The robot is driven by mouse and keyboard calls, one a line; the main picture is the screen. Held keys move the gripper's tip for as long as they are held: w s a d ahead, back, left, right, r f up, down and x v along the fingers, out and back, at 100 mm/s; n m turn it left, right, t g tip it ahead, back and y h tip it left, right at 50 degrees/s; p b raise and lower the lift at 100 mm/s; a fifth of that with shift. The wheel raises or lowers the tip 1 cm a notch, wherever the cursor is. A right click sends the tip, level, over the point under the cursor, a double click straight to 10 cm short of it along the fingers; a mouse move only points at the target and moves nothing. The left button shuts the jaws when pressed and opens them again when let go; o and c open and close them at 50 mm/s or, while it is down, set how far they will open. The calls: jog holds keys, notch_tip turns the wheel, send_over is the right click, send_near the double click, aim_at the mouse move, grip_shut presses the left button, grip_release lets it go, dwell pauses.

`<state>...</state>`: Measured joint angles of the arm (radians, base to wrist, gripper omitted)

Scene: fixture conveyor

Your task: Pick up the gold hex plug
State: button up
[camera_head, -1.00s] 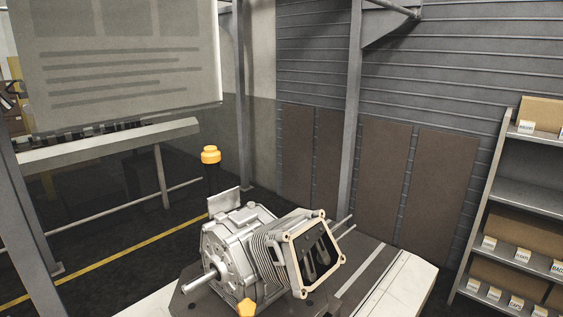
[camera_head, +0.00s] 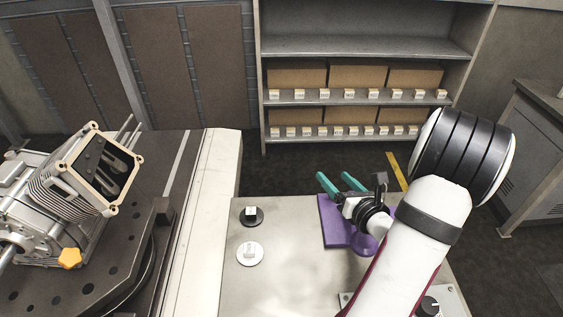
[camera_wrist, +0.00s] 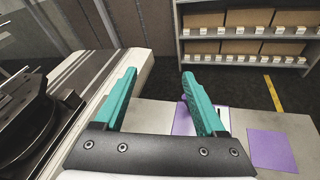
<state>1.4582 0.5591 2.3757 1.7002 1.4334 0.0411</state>
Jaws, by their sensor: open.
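The gold hex plug (camera_head: 70,257) sits at the lower front of the grey engine (camera_head: 50,220), at the left of the head view. It does not show in the wrist view. My gripper (camera_head: 341,180) has teal fingers and is open and empty.
A metal table (camera_head: 285,285) holds a black disc (camera_head: 251,216), a white disc (camera_head: 250,254) and a purple block (camera_head: 332,222). The engine stands on a dark fixture plate (camera_head: 90,290) beside a white rail (camera_head: 212,190). Shelves (camera_head: 360,45) with boxes stand behind.

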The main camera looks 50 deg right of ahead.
jog(key=s+d+f+m+g+h, duration=0.3)
jog(key=s+d+f+m+g, duration=0.15)
jog(key=s, duration=0.45)
jog(key=s+d+f+m+g+h, duration=0.25)
jog(key=s+f+m, duration=0.2)
jog(key=s, duration=0.35)
jog(key=s+f, duration=0.1)
jog(key=s+a+f+g, duration=0.1)
jog(key=s+f+g, duration=0.1)
jog(key=shift+a+f+m+h, duration=0.25)
jog(key=shift+m+h, duration=0.1)
jog(key=shift+m, duration=0.05)
jog(key=s+a+f+g, duration=0.2)
jog(key=a, duration=0.1)
jog(key=a+f+n+g, duration=0.1)
jog(key=shift+s+a+f, duration=0.2)
jog(key=shift+s+f, duration=0.05)
jog(key=shift+s, duration=0.15)
jog(key=x, duration=0.4)
jog(key=shift+d+f, duration=0.2)
jog(key=shift+d, duration=0.15)
grip_shut()
